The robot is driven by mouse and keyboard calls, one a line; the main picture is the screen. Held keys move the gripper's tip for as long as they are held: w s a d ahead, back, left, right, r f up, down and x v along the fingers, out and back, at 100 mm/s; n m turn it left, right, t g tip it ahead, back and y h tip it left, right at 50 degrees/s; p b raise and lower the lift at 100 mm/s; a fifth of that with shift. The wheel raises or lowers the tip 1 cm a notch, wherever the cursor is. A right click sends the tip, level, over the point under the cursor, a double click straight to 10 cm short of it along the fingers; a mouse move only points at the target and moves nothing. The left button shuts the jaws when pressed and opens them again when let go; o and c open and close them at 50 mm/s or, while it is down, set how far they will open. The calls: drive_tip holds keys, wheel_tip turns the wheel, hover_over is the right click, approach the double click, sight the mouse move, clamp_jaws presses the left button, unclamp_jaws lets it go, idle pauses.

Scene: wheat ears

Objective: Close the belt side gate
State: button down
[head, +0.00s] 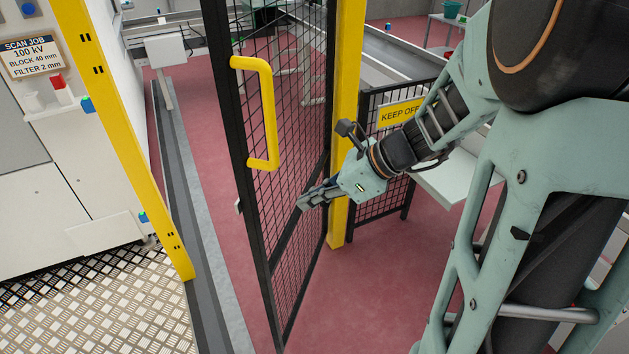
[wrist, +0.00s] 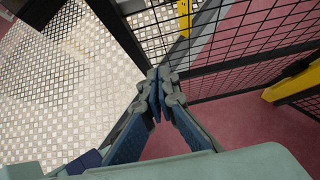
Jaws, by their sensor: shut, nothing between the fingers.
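The belt side gate (head: 284,215) is a black mesh panel in a black frame with a yellow handle (head: 268,115). It stands ajar, hinged at the yellow post (head: 343,120) on its right, with its handle edge swung away from the other yellow post (head: 130,150). My gripper (head: 304,203) is shut and empty, low in front of the mesh on the gate's right side, below the handle. In the wrist view my gripper (wrist: 160,80) has its fingers together, with mesh of the gate (wrist: 230,45) just beyond. I cannot tell whether the fingers touch it.
A fixed mesh panel with a yellow "KEEP OFF" sign (head: 400,112) stands right of the hinge post. A cabinet with a scan job sign (head: 32,55) is at left, above a metal tread plate floor (head: 100,300). Red floor lies around the gate.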

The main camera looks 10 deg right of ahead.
sight(268, 208)
drive_tip(key=shift+w+a+f+b, duration=0.15)
drive_tip(key=shift+w+a+f, duration=0.35)
drive_tip(key=shift+a, duration=0.5)
drive_tip(key=shift+w+a+f+b, duration=0.15)
drive_tip(key=shift+w+a+f, duration=0.35)
drive_tip(key=shift+a, duration=0.5)
drive_tip(key=shift+w+a+f+b, duration=0.15)
drive_tip(key=shift+w+a+f, duration=0.35)
drive_tip(key=shift+a, duration=0.5)
drive_tip(key=shift+w+a+r, duration=0.1)
drive_tip(key=shift+w+r, duration=0.05)
